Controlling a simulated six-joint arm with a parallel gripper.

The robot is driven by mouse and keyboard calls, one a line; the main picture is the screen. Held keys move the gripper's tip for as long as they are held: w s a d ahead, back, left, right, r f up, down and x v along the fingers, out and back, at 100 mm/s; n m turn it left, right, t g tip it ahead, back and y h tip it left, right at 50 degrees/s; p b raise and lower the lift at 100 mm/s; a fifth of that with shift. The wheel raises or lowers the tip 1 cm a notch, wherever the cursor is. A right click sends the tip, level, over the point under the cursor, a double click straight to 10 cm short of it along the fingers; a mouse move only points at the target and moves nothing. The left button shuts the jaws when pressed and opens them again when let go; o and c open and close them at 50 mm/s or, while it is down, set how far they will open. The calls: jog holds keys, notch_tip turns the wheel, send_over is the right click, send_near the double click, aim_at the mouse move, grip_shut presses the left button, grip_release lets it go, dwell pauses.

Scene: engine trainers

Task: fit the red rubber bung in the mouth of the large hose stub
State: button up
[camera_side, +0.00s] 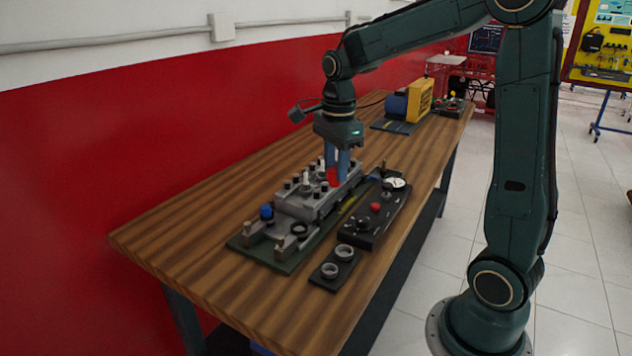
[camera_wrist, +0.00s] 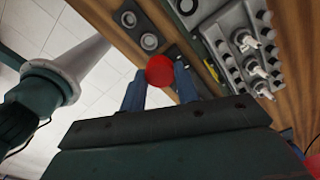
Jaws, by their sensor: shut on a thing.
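The red bung (camera_side: 333,177) is between the blue fingers of my gripper (camera_side: 337,168), held above the grey engine block. In the wrist view the round red bung (camera_wrist: 160,70) sits between the fingertips of my gripper (camera_wrist: 160,79). A dark open ring (camera_side: 299,229), which looks like the hose stub mouth, is at the near end of the trainer, left of and below the bung in the side view. It also shows at the top edge of the wrist view (camera_wrist: 187,6). The bung is apart from it. I cannot tell for sure that this ring is the large stub.
A blue cap (camera_side: 267,212) stands on the trainer's near left. A black holder (camera_side: 323,278) with two grey rings lies at the front. A black panel (camera_side: 372,221) with a red button is right of the engine block (camera_side: 316,199). The wooden bench (camera_side: 200,255) is clear at left.

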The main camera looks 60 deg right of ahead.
jog(key=w+a+f, duration=0.1)
jog(key=w+f, duration=0.6)
jog(key=w, duration=0.2)
jog(key=shift+f, duration=0.4)
jog(key=shift+f, duration=0.2)
jog(key=shift+f, duration=2.5)
jog(key=shift+f, duration=0.9)
dwell(1.1)
jog(key=o, duration=1.4)
jog(key=shift+r, duration=0.2)
jog(key=shift+r, duration=3.35)
